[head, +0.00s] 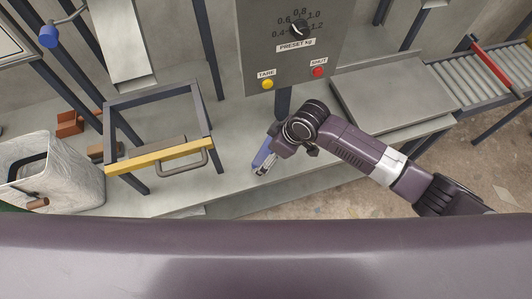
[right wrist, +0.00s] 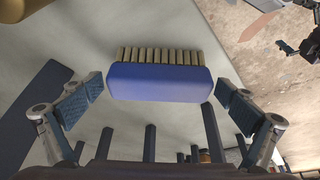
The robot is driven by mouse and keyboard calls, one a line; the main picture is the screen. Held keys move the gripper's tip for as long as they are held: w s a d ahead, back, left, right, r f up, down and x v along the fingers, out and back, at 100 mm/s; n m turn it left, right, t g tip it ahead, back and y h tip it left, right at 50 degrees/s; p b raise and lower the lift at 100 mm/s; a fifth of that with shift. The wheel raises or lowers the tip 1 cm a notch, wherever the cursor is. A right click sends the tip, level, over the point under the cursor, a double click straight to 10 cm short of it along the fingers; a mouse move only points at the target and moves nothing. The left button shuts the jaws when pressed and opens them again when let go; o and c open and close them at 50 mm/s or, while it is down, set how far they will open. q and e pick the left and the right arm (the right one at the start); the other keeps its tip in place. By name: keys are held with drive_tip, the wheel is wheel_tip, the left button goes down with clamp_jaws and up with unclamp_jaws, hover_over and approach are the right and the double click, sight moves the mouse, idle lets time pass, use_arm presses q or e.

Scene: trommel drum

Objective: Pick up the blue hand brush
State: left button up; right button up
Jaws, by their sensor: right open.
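The blue hand brush (right wrist: 158,84) lies on the pale grey surface in the right wrist view, its row of tan bristles toward the top of the picture. My right gripper (right wrist: 163,103) is open, with one finger pad to the left of the brush and one to the right. Gaps show between the pads and the brush ends. In the head view the blue of the brush (head: 261,154) shows beside my right gripper (head: 264,168), which partly hides it. My left gripper is not in view.
A control box (head: 297,50) with a dial stands behind my right arm. A dark frame with a yellow front bar (head: 158,157) stands to the left, near a pale sack (head: 70,180). A grey plate (head: 395,95) and a roller conveyor (head: 485,78) are at right.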

drive_tip(key=shift+x, duration=1.1)
drive_tip(key=c, duration=1.1)
drive_tip(key=shift+r, duration=0.15)
